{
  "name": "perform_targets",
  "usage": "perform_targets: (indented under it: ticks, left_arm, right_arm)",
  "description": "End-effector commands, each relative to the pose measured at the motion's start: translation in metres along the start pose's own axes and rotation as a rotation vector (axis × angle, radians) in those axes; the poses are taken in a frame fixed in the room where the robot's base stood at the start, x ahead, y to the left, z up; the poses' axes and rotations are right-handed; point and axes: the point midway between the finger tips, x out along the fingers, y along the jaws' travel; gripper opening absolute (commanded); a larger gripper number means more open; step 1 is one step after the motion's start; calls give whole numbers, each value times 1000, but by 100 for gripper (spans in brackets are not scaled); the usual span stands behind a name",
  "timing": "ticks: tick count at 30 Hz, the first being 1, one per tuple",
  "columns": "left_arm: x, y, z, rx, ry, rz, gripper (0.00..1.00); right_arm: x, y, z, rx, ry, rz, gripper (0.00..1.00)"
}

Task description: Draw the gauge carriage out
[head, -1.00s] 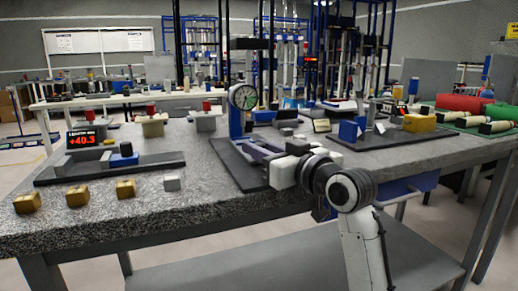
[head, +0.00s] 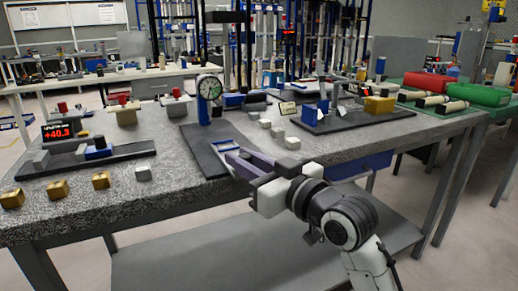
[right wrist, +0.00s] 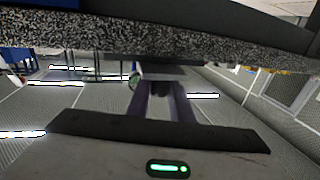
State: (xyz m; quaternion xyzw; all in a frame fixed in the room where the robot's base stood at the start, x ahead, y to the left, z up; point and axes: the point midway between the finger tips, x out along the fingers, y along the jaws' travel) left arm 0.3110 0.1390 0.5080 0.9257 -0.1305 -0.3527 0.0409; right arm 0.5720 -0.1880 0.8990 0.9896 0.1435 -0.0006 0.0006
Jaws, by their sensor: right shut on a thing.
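The gauge, a round dial (head: 209,89), stands on a blue post at the back of a dark base plate (head: 203,150) on the speckled bench. My right gripper (head: 229,152) reaches over the front of this plate from the lower right. Its two purple-grey fingers are shut on a part taken as the carriage, which the fingers mostly hide in the head view. In the right wrist view the fingers (right wrist: 168,100) run up to a pale grey block (right wrist: 162,72) at their tips. My left gripper is not in view.
Several small pale blocks (head: 278,132) lie right of the plate. A red "+40.3" readout (head: 58,130) stands on a dark fixture at left, with brass blocks (head: 56,188) in front. Another dark fixture plate (head: 350,122) stands at right. The front edge is close under my arm.

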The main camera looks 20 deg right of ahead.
Motion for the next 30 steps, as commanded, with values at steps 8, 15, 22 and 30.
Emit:
perform_targets:
  ticks: [8,15,22,30]
  left_arm:
    - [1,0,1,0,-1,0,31]
    - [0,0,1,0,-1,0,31]
    - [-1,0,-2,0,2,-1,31]
    - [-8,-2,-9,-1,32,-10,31]
  right_arm:
    - [-1,1,0,0,3,1,31]
    - [-2,2,0,1,2,2,38]
    - [-11,2,0,0,0,3,38]
    - [-68,2,1,-2,-2,3,38]
